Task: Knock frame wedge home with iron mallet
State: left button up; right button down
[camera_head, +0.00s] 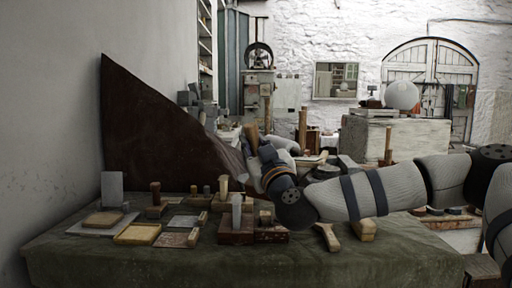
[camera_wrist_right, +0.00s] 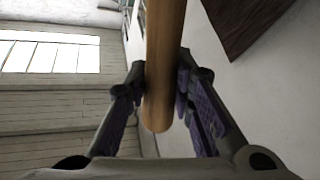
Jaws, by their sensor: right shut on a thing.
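My right arm comes in from the right in the head view, with its gripper (camera_head: 262,160) raised above the back of the green-covered table (camera_head: 150,262). In the right wrist view, my right gripper (camera_wrist_right: 163,95) is shut on a round wooden handle (camera_wrist_right: 163,60), which runs up out of the frame. Part of a brown handle (camera_head: 251,138) shows by the gripper in the head view. I cannot make out the mallet's iron head. A grey upright piece (camera_head: 236,212) stands at a dark red-brown block (camera_head: 236,234); I cannot tell whether it is the frame wedge. My left gripper is not in view.
Wooden blocks (camera_head: 138,234), flat plates and small upright pieces crowd the table's left and middle. A pale wooden tool (camera_head: 327,236) and block (camera_head: 363,229) lie at its right. A large dark slanted panel (camera_head: 150,135) stands behind. The table's front strip is clear.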

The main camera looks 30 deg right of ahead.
aim_at(256, 126)
jog(key=shift+r, duration=0.25)
notch_tip(256, 126, down, 5)
jog(key=shift+w+f, duration=0.1)
jog(key=shift+h, duration=0.3)
jog(key=r+p, duration=0.1)
jog(key=r, duration=0.3)
jog(key=shift+s+r, duration=0.2)
jog(key=shift+r, duration=0.3)
jog(key=shift+f, duration=0.15)
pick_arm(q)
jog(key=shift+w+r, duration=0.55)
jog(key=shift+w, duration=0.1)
pick_arm(e)
jog(key=shift+w+f, duration=0.1)
jog(key=shift+w, duration=0.1)
jog(key=shift+s, duration=0.1)
jog(key=shift+r, duration=2.6)
